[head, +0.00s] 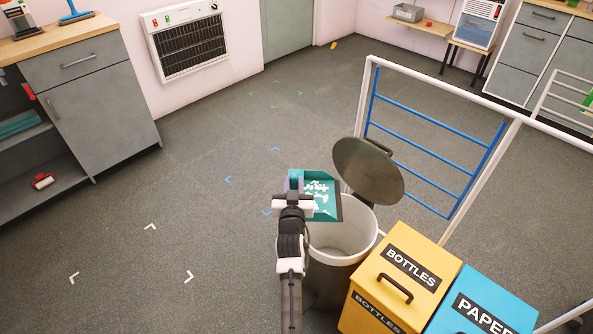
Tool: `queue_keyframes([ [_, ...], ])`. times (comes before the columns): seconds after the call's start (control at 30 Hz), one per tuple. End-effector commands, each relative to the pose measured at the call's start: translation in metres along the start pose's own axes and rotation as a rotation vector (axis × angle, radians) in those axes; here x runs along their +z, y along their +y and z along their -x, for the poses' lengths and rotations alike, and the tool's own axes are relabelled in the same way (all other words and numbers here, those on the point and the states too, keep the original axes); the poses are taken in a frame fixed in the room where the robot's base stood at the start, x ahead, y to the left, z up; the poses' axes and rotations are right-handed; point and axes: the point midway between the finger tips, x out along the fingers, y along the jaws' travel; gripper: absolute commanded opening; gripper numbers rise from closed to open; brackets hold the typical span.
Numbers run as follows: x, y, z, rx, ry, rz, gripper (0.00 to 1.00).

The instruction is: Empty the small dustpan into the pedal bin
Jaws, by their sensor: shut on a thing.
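My gripper (292,203) is shut on the small dustpan (327,185), likely at its handle side, though the grip itself is partly hidden by my arm. The dustpan is teal with a dark front edge and holds several white scraps (320,200). It is held at the left rim of the pedal bin, its front edge over the opening in this view. The pedal bin (341,240) is a round dark bin with a pale inside. Its round grey lid (368,171) stands open at the back. The visible inside of the bin looks empty; its bottom is hidden.
A yellow BOTTLES box (408,262) stands close right of the bin, with a blue PAPER box (487,300) beside it. A white and blue rail (437,117) stands behind them. Grey cabinets (98,103) line the left. The floor (180,200) left of the bin is clear.

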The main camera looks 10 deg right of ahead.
Motion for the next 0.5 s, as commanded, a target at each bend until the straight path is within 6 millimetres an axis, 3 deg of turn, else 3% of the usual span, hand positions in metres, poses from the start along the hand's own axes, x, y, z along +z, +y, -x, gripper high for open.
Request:
queue_keyframes([
  [0.27,-0.022,0.01,-0.003,0.012,0.001,-0.07,0.0],
  [0.5,-0.046,0.029,-0.003,0.012,0.004,-0.255,0.0],
])
